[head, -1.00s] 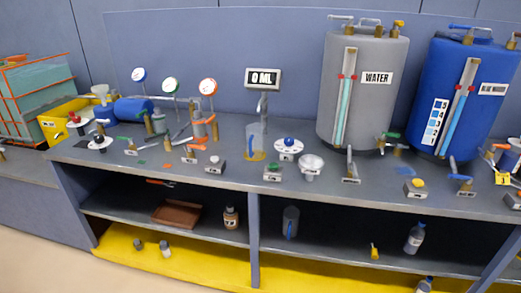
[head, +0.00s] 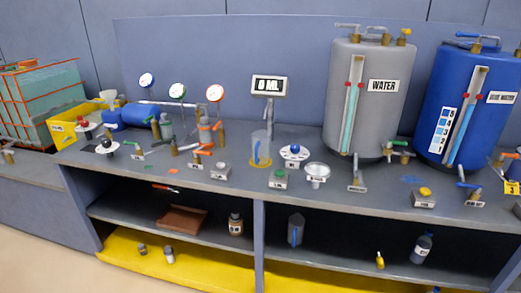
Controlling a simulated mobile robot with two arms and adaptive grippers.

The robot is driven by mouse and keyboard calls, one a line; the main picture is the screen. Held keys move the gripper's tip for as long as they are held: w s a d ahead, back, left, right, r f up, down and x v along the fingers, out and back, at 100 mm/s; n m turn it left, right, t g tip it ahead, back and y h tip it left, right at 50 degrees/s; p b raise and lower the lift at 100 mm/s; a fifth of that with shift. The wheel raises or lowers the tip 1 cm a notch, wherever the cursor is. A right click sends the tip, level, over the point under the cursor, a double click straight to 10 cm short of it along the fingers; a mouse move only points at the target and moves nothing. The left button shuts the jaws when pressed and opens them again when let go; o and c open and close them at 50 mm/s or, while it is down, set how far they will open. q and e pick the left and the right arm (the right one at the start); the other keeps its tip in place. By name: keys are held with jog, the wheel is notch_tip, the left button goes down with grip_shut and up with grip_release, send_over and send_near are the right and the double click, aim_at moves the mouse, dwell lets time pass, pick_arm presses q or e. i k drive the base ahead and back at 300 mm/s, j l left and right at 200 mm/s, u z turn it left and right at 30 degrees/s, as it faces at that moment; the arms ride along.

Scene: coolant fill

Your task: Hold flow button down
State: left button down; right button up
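Several small button boxes stand along the front of the bench. One has a green button (head: 279,172), one a reddish button (head: 221,165), and one a yellow button (head: 425,191). Their labels are too small to read, so I cannot tell which is the flow button. A clear jug (head: 259,146) stands on an orange-yellow base below a grey spout (head: 270,112). The display (head: 269,85) above reads 0 ML. Neither of my grippers is in view, and nothing touches the buttons.
A grey WATER tank (head: 367,120) and a blue tank (head: 443,95) stand at the right. Gauges (head: 177,90) and valves crowd the left. A white dial with a blue knob (head: 295,151) and a round white dish (head: 317,169) sit near the jug. Bottles (head: 422,248) stand on the shelf.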

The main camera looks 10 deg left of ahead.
aim_at(279, 174)
jog(key=i+l, duration=0.2)
jog(key=i+l+u, duration=0.15)
jog(key=l, duration=0.25)
jog(key=i+l, duration=0.2)
jog(key=l, duration=0.15)
jog(key=i+l+u, duration=0.15)
jog(key=l, duration=0.2)
jog(key=i+l, duration=0.2)
jog(key=l, duration=0.15)
jog(key=i+l+u, duration=0.15)
jog(key=l, duration=0.2)
jog(key=i+l, duration=0.15)
jog(key=l, duration=0.2)
jog(key=i+l+u, duration=0.15)
jog(key=l, duration=0.2)
